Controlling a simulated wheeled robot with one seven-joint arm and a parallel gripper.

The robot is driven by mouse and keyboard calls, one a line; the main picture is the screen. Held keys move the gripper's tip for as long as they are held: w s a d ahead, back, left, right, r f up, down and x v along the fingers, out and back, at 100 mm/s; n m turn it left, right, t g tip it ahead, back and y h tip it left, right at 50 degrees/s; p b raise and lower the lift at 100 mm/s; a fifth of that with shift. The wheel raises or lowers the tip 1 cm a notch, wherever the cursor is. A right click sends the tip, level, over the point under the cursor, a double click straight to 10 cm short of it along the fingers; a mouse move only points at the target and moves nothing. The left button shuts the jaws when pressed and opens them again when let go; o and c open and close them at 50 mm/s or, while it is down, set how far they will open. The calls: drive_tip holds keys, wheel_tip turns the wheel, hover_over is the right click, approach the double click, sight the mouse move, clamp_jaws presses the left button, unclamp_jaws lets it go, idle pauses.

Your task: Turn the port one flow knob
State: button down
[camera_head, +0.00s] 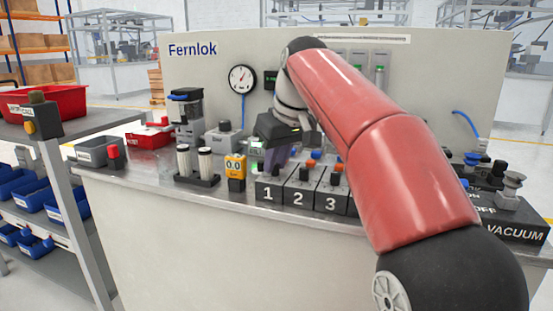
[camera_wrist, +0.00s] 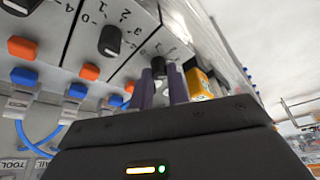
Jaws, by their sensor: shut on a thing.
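The port one block (camera_head: 268,195), marked 1, is the leftmost of a row of numbered dark blocks at the bench's front edge. My gripper (camera_head: 276,162) is over it, pointing down, with its purple fingers partly hidden. In the wrist view, my gripper (camera_wrist: 162,84) has a finger on either side of the black port one flow knob (camera_wrist: 158,67) and is shut on it. Only part of the knob shows, so I cannot read its pointer. The dial marks beside it are partly visible.
The port two knob (camera_wrist: 110,40) is close by. Orange (camera_wrist: 91,71) and blue (camera_wrist: 77,91) fittings line the blocks. A yellow meter (camera_head: 235,167) reading 0.0 stands just left of port one. The vacuum block (camera_head: 510,231) is at the right.

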drive_tip(key=c, duration=1.3)
unclamp_jaws()
drive_tip(key=shift+c, duration=0.2)
drive_tip(key=v, duration=0.8)
drive_tip(key=shift+f, duration=0.1)
